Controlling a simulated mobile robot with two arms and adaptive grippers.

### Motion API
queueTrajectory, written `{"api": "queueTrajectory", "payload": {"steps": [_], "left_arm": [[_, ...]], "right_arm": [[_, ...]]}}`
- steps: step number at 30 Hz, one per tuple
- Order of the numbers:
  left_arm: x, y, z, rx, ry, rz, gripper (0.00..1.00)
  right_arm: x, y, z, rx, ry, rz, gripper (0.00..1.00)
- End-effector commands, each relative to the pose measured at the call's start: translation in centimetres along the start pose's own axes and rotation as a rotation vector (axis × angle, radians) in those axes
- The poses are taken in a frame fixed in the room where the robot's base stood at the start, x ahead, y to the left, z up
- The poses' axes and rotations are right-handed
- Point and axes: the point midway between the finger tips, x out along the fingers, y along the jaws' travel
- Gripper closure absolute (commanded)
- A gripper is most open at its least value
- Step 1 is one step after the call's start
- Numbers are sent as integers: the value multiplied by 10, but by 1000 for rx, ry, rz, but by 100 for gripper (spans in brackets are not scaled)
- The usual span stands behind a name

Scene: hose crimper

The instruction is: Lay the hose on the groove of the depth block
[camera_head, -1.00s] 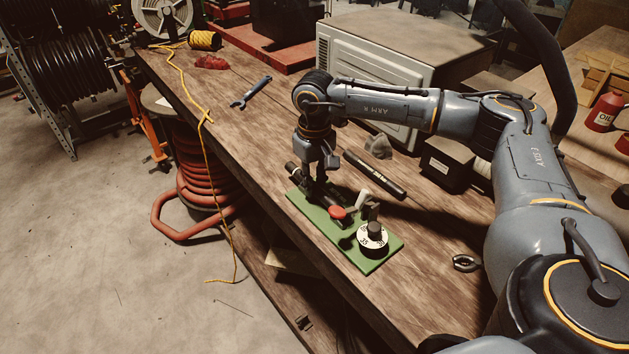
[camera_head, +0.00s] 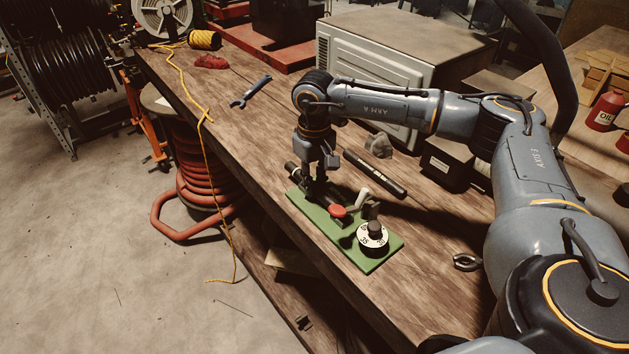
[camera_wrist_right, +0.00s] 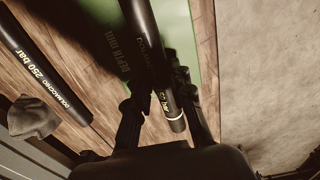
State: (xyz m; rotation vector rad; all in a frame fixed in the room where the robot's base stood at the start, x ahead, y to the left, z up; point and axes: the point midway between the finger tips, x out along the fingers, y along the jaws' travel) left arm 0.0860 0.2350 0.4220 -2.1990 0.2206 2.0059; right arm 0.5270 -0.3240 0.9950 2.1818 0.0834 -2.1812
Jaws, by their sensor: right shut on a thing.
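The gripper and hose hide most of the groove. I cannot tell whether the hose touches it. My left gripper is not in view.
A red knob (camera_head: 338,212) and a white dial (camera_head: 372,239) are on the plate. A second black hose (camera_head: 375,174) lies behind it, marked "250 bar" in the wrist view (camera_wrist_right: 40,70). A wrench (camera_head: 250,92) lies farther off. The bench's front edge is close.

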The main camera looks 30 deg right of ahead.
Motion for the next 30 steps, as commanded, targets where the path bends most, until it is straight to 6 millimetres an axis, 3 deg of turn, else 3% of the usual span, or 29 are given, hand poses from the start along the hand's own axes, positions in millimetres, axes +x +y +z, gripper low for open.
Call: {"api": "queueTrajectory", "payload": {"steps": [14,15,19,30], "left_arm": [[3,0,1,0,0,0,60],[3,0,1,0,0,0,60],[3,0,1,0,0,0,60],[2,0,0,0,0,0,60]], "right_arm": [[1,0,0,0,2,0,100],[1,0,0,0,2,0,76],[1,0,0,0,2,0,52],[-1,0,0,0,1,0,52]]}}
